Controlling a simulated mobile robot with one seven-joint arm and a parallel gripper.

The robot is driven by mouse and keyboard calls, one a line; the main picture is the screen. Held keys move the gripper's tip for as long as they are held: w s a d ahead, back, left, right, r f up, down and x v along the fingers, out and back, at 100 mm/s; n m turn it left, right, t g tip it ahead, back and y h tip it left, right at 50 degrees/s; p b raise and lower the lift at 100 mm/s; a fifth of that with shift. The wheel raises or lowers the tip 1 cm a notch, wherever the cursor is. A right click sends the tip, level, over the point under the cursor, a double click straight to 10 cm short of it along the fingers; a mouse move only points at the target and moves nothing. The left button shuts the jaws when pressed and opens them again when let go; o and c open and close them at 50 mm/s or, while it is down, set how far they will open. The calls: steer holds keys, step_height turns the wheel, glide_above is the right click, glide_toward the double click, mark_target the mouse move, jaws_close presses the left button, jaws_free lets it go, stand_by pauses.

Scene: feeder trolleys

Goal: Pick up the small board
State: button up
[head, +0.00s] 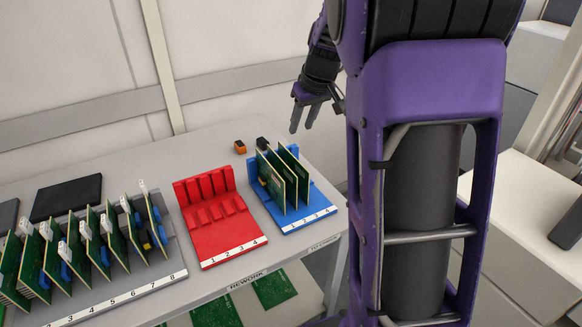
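Green boards (272,183) stand upright in a blue rack (314,211) on the right part of the table. More green boards (113,238) stand in a numbered grey rack (153,283) at the left, with white and blue parts on them. I cannot tell which one is the small board. Flat green boards (273,288) also lie on the shelf below. My gripper (302,129) hangs in the air above and beyond the blue rack, fingers pointing down. Its fingers are apart, with nothing seen between them.
A red rack (220,243) between the other two is empty. A small orange-and-black item (240,147) and a dark item (262,143) lie behind the racks. A black flat slab (66,198) lies at the back left. A wall is behind the table (200,146).

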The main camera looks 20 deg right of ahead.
steer(key=b, duration=0.1)
glide_toward(290, 163)
steer(key=x, duration=0.5)
steer(key=b+x, duration=0.1)
steer(key=x, duration=0.4)
steer(key=shift+w, duration=0.2)
steer(key=shift+d+f+b, duration=0.1)
steer(key=shift+f+b, duration=0.1)
steer(key=shift+b, duration=0.1)
steer(key=shift+c, duration=0.2)
jaws_close()
stand_by(1.2)
